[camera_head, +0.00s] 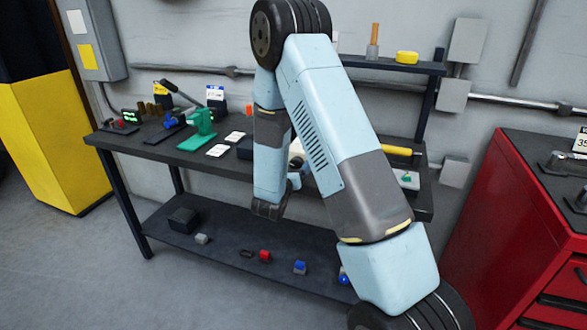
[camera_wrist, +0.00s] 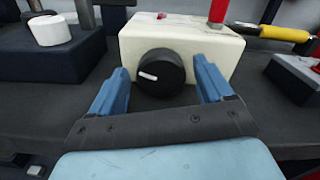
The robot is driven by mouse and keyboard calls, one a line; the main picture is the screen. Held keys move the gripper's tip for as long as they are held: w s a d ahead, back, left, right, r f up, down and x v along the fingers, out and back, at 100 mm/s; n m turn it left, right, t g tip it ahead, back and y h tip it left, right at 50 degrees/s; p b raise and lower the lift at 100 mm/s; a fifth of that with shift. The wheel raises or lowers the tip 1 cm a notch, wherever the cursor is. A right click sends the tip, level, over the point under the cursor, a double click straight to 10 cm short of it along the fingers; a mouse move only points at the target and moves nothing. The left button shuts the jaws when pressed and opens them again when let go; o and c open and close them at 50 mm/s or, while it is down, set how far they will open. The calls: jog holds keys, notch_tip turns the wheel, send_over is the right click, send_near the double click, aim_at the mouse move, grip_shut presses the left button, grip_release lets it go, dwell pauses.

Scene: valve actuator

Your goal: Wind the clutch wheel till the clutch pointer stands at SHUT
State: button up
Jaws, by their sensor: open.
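In the wrist view a black round knob (camera_wrist: 160,73) with a white pointer mark sits on the front of a cream box (camera_wrist: 193,46). The mark lies nearly level, to the left of the knob's centre. I cannot tell for sure whether this knob is the clutch wheel, and I can read no SHUT lettering. My gripper (camera_wrist: 161,66) is open, with one blue finger on each side of the knob. I cannot tell whether either finger touches it. In the head view my own arm hides most of this spot.
A dark box with a white knob (camera_wrist: 49,29) stands to the left. A red post (camera_wrist: 217,12) rises behind the cream box; a yellow handle (camera_wrist: 284,33) lies at right. The bench (camera_head: 112,141) carries a green device (camera_head: 201,124). A red cabinet (camera_head: 500,210) stands right.

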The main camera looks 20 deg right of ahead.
jog(key=shift+c, duration=0.3)
jog(key=c, duration=0.9)
jog(key=shift+a, duration=0.25)
jog(key=shift+c, duration=0.4)
jog(key=shift+d, duration=0.15)
jog(key=shift+m, duration=0.4)
jog(key=m, duration=0.3)
jog(key=shift+m, duration=1.8)
